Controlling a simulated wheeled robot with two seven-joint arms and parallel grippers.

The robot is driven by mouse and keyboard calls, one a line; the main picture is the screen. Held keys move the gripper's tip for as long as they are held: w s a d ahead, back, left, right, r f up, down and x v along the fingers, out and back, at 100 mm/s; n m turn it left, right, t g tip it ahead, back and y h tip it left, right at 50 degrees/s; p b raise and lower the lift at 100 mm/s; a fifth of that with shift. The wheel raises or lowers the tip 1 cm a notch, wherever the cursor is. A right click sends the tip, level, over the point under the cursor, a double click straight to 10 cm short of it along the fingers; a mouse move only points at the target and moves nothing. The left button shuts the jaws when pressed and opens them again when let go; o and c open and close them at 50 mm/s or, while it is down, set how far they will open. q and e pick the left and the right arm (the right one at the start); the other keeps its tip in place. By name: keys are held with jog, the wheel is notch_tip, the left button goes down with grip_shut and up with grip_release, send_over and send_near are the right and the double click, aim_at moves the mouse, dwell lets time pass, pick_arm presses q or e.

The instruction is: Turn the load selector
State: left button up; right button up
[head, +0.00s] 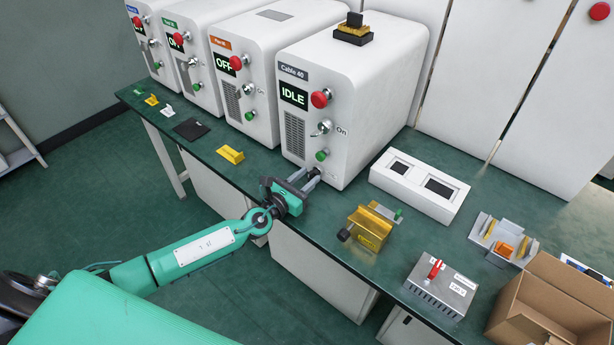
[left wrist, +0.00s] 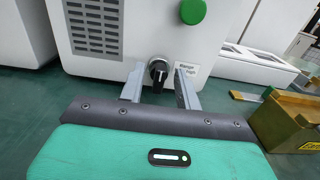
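A black rotary knob (left wrist: 157,72) with a white pointer mark sits low on the front of the white machine (head: 350,80) labelled "Cable 40", whose display reads "IDLE". In the left wrist view a label (left wrist: 190,70) beside the knob seems to read "Range High". My left gripper (head: 306,180) is open in front of the machine's lower front, below its green button (head: 322,155). In the left wrist view its two fingers (left wrist: 158,86) stand apart, one on each side of the knob; I cannot tell whether they touch it. The knob is hard to make out in the head view. My right gripper is not in view.
More white machines (head: 250,70) stand in a row to the left. On the green bench, a yellow block fixture (head: 370,230), a white two-window box (head: 420,185), a grey box with a red lever (head: 440,285) and a cardboard box (head: 555,300) stand to the right.

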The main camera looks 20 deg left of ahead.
pick_arm(q)
jog(key=shift+w+d, duration=0.1)
jog(key=shift+w, duration=0.2)
grip_shut()
